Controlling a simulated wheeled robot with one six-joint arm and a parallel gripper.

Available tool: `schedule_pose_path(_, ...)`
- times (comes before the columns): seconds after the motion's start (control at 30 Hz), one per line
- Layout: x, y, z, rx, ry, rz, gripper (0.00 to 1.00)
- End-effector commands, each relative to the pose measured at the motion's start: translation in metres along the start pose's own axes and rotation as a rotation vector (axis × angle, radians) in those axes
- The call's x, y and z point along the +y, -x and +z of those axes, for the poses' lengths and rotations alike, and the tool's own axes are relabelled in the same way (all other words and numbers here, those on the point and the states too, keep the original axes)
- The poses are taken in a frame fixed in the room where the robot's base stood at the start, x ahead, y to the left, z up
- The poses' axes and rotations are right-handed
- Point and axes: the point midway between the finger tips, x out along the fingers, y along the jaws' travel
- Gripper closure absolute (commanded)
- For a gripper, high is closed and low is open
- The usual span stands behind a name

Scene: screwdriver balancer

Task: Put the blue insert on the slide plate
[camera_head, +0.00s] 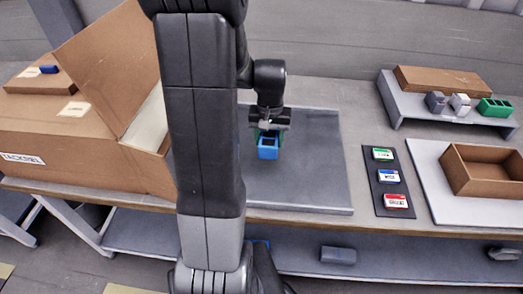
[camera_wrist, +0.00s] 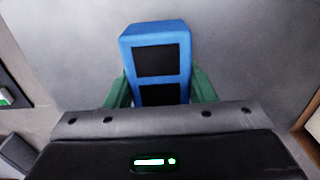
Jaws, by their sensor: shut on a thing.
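The blue insert (camera_head: 267,153), a small block with two dark square openings, is in my gripper (camera_head: 268,136). In the wrist view the blue insert (camera_wrist: 156,38) sits between the green fingers of my gripper (camera_wrist: 161,92), which are shut on its sides. The slide plate (camera_head: 312,175), a flat grey plate at the middle of the table, lies under the insert. I cannot tell whether the insert touches the plate. My arm hides the plate's left part in the head view.
A large open cardboard box (camera_head: 90,160) stands at the left. To the right are a dark strip (camera_head: 393,161) with green, blue and red labelled pieces, an open brown box (camera_head: 484,170) on a pale board, and a raised shelf (camera_head: 420,104) with small items. The plate's right part is clear.

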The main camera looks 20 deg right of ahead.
Motion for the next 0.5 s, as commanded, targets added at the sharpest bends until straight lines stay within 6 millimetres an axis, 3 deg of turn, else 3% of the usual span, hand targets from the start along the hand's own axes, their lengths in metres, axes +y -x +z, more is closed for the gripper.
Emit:
schedule_pose_path(0.1, 0.000, -0.024, 0.001, -0.005, 0.001, 0.000, 0.72)
schedule_pose_path(0.5, -0.001, -0.071, 0.000, -0.003, 0.001, 0.000, 0.72)
